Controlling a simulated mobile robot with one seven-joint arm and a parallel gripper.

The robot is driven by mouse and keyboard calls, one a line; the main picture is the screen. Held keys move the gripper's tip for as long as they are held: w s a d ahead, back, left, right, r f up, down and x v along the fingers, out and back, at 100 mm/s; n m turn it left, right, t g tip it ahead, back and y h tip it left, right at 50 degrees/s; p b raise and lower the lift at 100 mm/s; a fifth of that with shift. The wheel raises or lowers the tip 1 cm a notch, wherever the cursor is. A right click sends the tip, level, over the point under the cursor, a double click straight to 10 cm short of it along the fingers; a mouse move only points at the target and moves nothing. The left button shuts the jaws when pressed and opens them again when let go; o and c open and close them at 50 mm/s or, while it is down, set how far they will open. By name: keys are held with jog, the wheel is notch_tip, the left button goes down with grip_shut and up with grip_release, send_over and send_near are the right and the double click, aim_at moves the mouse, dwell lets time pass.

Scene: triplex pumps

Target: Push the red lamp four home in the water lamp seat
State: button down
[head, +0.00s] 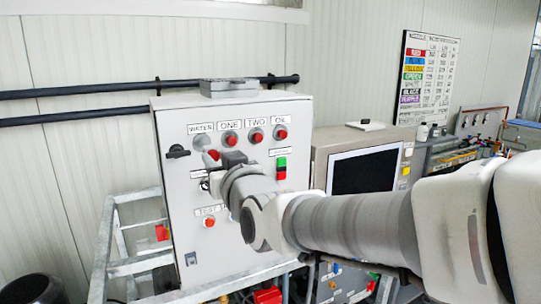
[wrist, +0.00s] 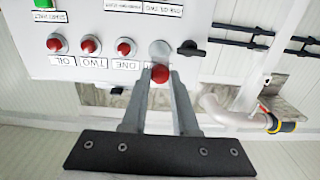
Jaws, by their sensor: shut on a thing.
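The red lamp (wrist: 160,73) is between my fingertips in the wrist view, and it also shows in the head view (head: 213,156). My gripper (wrist: 160,78) is shut on it. The water lamp seat (wrist: 160,48) is a grey round fitting on the panel with no red lamp in it. In the head view the seat (head: 202,142) is under the WATER label, and the held lamp appears just below and right of it. The lamp looks held in front of the panel. The exact gap to the seat cannot be told.
Seated red lamps ONE (head: 231,138), TWO (head: 256,135) and OIL (head: 280,133) line the panel right of the seat. A black rotary handle (head: 177,152) sticks out at the left. A green and red switch (head: 281,168) sits right of my gripper.

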aim_at(205, 148)
jog(key=shift+s+d+f+b, duration=0.1)
jog(key=shift+f+b, duration=0.05)
jog(key=shift+b, duration=0.3)
jog(key=shift+b+x, duration=0.55)
jog(key=shift+x, duration=2.35)
jog(key=shift+b, duration=1.25)
jog(key=shift+x, duration=1.75)
jog(key=c, duration=0.6)
grip_release()
jog(key=b+v, duration=0.4)
jog(key=v, duration=1.3)
